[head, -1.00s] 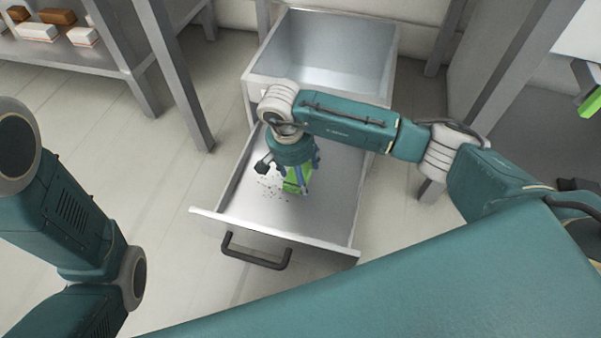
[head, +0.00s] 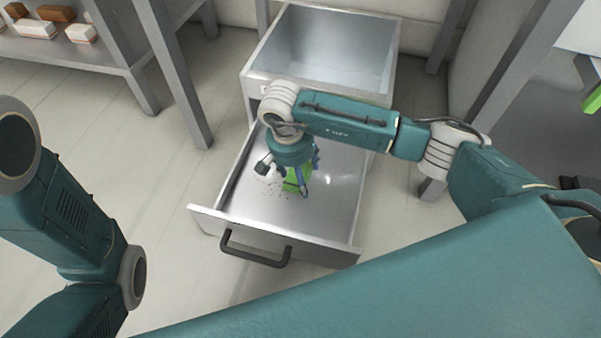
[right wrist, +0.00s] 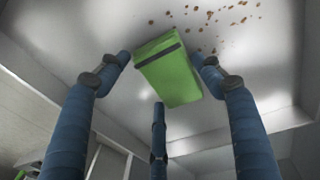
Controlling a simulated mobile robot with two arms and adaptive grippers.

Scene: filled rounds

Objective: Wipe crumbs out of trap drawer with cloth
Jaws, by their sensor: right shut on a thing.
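The metal drawer (head: 325,222) is pulled open, and its floor is partly hidden by my right arm. My right gripper (head: 296,187) points down into it and is shut on a green cloth (head: 292,182) with a dark stripe. In the right wrist view the cloth (right wrist: 175,78) is between the fingers, close to the drawer floor; I cannot tell whether it touches. Brown crumbs (right wrist: 228,17) are scattered on the floor beside the cloth. In the head view the crumbs (head: 273,186) show left of the gripper. My left arm shows at the left, but its gripper is out of frame.
The drawer's front has a dark handle (head: 255,250). Behind the drawer is an open-topped metal cabinet (head: 385,97). A shelf (head: 70,55) with several small boxes stands at the upper left. Metal posts rise on both sides. The floor left of the drawer is clear.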

